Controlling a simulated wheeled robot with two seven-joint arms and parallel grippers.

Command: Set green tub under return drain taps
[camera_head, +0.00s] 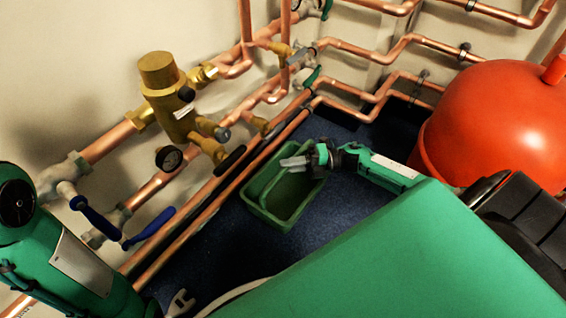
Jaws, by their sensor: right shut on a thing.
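The green tub (283,213) is an open rectangular box on the dark blue floor, beside the copper pipes at the wall. My right gripper (293,162) reaches in from the right and is shut on the tub at its far end; its fingers hide part of the rim. Brass fittings with dark handles (230,158) stand just left of the tub, and a green-handled tap (312,76) is farther back. I cannot tell which are the return drain taps.
A large red vessel (495,115) stands at the right. Blue lever handles (148,228) stick out from the pipes at the left. Blue floor (240,260) is bare in front of the tub.

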